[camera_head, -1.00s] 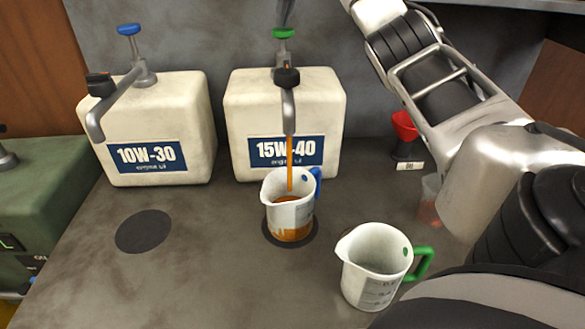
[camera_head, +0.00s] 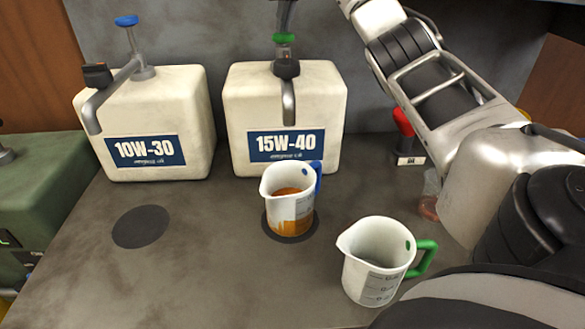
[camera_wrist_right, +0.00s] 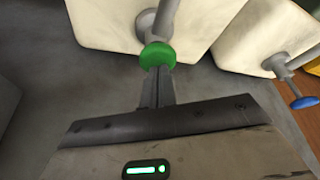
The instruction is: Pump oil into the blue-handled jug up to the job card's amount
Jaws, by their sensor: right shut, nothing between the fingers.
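The blue-handled jug (camera_head: 290,208) stands upright on a dark round mat under the spout of the 15W-40 container (camera_head: 238,95), with amber oil inside. No oil stream shows at the spout (camera_head: 288,100). The pump's green knob (camera_head: 284,38) tops that container. In the right wrist view the green knob (camera_wrist_right: 157,56) is directly at the tips of my right gripper (camera_wrist_right: 158,75), whose fingers are together with nothing between them. In the head view the right gripper (camera_head: 284,22) shows at the top edge, just above the knob. My left gripper is not in view.
A green-handled jug (camera_head: 375,270) stands empty-looking at front right. A 10W-30 container (camera_head: 195,110) with a blue knob (camera_head: 126,21) stands left, behind an empty dark mat (camera_head: 141,227). A red funnel-like item (camera_head: 403,122) is partly behind my arm. The bench's front left is clear.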

